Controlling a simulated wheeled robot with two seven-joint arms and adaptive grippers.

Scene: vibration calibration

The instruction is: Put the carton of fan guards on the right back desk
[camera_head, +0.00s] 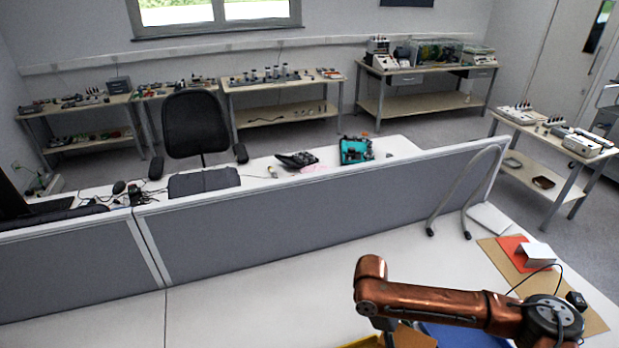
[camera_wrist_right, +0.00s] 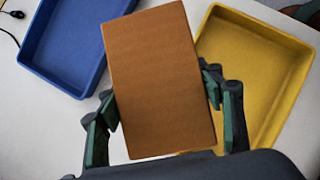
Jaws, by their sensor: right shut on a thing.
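The carton (camera_wrist_right: 160,75) is a plain brown box in the right wrist view. My right gripper (camera_wrist_right: 160,100) is shut on it, with one finger against each long side. In the head view only a small part of the carton (camera_head: 416,338) shows at the bottom edge, below my right arm, over the near white desk (camera_head: 250,315). A grey divider (camera_head: 300,210) separates this desk from the white desk behind it (camera_head: 395,145). The contents of the carton are hidden. My left gripper is in neither view.
A blue tray (camera_wrist_right: 64,40) and a yellow tray (camera_wrist_right: 250,60) lie on the near desk on either side of the carton. A bent grey stand (camera_head: 446,188) rises by the divider. The back desk holds a teal toolbox (camera_head: 356,150); its right end looks clear.

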